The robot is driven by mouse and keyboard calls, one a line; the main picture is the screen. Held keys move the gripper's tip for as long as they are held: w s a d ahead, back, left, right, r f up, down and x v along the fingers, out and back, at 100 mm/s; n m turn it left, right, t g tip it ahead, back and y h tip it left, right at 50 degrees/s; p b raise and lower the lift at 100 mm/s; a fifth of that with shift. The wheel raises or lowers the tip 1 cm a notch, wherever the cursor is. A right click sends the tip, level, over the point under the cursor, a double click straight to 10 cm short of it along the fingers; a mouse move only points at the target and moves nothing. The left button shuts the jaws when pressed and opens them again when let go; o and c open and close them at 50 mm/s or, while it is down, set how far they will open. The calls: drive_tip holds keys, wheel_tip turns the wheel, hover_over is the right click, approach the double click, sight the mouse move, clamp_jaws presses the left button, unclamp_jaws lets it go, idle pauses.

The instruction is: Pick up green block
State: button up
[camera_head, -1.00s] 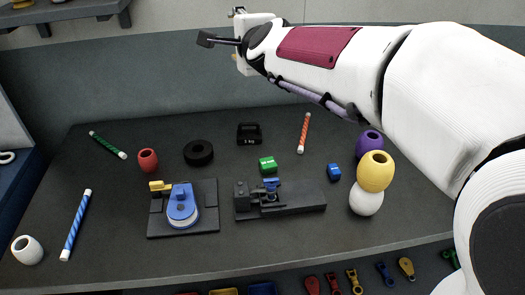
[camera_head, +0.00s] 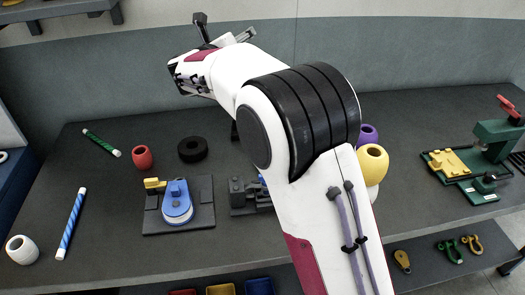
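The green block is hidden behind my arm in the head view now; a second ago it showed on the dark table just behind the grey clamp fixture. That fixture (camera_head: 240,197) is now partly covered by my arm. My gripper (camera_head: 203,30) is only partly visible, high at the upper left above the back of the table, well away from the tabletop. A dark finger-like part points up there, but its opening cannot be made out.
A green vise (camera_head: 495,140) stands far right.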

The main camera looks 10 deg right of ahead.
drive_tip(key=s+a+f+m+g+h, duration=0.1)
drive_tip(key=s+f+m+g, duration=0.3)
drive_tip(key=f, duration=0.6)
drive_tip(key=s+a+f+m+g+h, duration=0.1)
drive_tip(key=s+f+m+g+h, duration=0.2)
drive_tip(key=f+m, duration=0.4)
drive_tip(key=s+a+f+m+g+h, duration=0.1)
drive_tip(key=s+f+m+g, duration=0.4)
drive_tip(key=f, duration=0.9)
drive_tip(key=shift+s+a+m+h, duration=0.25)
drive_tip(key=shift+m+h, duration=0.15)
drive_tip(key=shift+h, duration=0.3)
drive_tip(key=shift+s+a+f+g, duration=0.1)
drive_tip(key=shift+s+f+g, duration=0.2)
drive_tip(key=shift+x, duration=1.3)
drive_tip(key=shift+w, duration=0.1)
